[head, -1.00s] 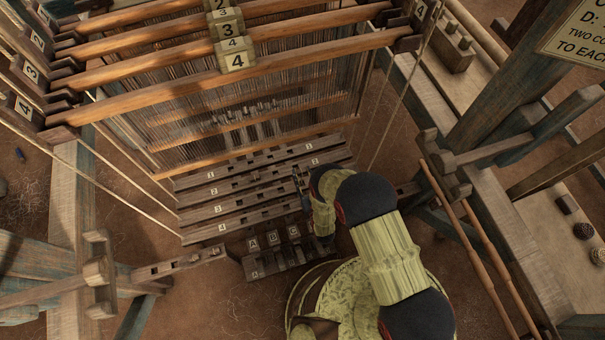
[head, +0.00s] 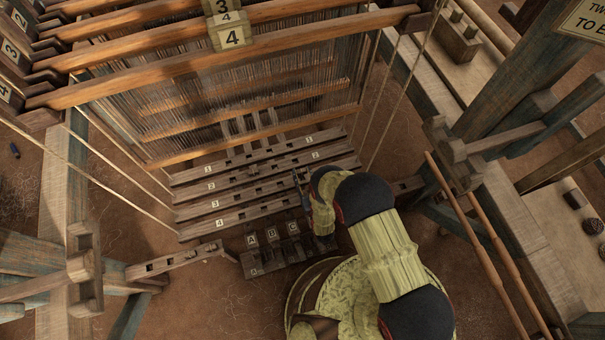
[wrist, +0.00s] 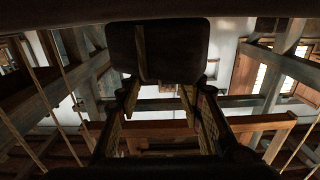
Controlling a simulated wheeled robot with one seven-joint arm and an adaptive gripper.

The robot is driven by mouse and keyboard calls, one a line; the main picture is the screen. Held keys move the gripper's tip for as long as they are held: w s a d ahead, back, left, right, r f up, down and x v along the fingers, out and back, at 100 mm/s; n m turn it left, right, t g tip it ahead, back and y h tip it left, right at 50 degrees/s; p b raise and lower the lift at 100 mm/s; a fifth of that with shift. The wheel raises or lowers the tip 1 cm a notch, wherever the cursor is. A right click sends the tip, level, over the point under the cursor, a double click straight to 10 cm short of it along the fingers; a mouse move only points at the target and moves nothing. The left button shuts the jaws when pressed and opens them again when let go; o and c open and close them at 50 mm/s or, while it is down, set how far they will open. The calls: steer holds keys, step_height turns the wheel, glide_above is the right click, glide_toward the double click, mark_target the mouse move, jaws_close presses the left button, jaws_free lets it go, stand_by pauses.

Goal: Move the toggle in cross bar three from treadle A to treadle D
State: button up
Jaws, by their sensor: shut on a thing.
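Four lamm-like cross bars lie under the loom with number tags at their left ends; cross bar three (head: 250,205) is the third from the back. Treadle A (head: 252,240), treadle B (head: 269,236) and treadle C (head: 293,228) stand in front of them. Treadle D is not visible; my arm covers that side. My gripper (head: 300,183) is at the right part of the cross bars.
Harness shafts with numbered tags (head: 232,39) and hanging heddles stand above and behind the bars. Taut cords (head: 397,95) run down on both sides. A loom post (head: 462,170) and long brown rods (head: 490,245) stand at right. A bench with small items is further right.

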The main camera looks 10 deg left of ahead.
steer(key=shift+f+b, duration=1.95)
steer(key=shift+f, duration=0.25)
steer(key=o, duration=0.9)
steer(key=shift+o, duration=0.8)
